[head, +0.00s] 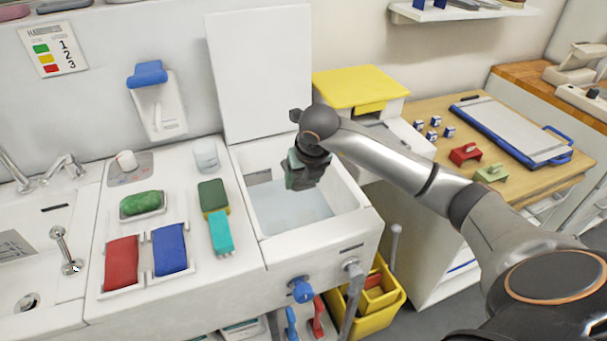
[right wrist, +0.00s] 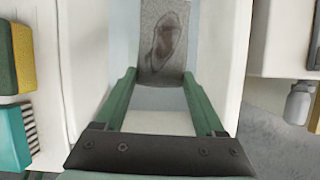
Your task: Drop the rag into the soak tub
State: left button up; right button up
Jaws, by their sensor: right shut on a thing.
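The soak tub (head: 318,229) is a white basin set in the counter, with its white lid (head: 258,75) raised behind it and pale water inside. My right gripper (head: 303,182) is over the tub opening, pointing down. In the right wrist view, my right gripper (right wrist: 160,78) is shut on the rag (right wrist: 165,35), a grey cloth with a dark stain. The rag shows between and beyond the green fingertips. In the head view the gripper mostly hides the rag. My left gripper is not in view.
A green sponge (head: 213,195) and a teal brush (head: 221,233) lie left of the tub. Red (head: 121,262) and blue (head: 169,249) cloths sit farther left. A yellow-lidded box (head: 360,87) stands right of the raised lid. A yellow bucket (head: 383,306) is on the floor.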

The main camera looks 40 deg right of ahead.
jog(key=o, duration=1.3)
jog(key=shift+o, duration=0.2)
jog(key=v, duration=1.2)
jog(key=shift+s+r+b, duration=0.15)
jog(key=shift+r+b, duration=0.05)
jog(key=shift+b, duration=0.1)
jog(key=shift+a, duration=0.1)
jog(key=shift+f, duration=0.1)
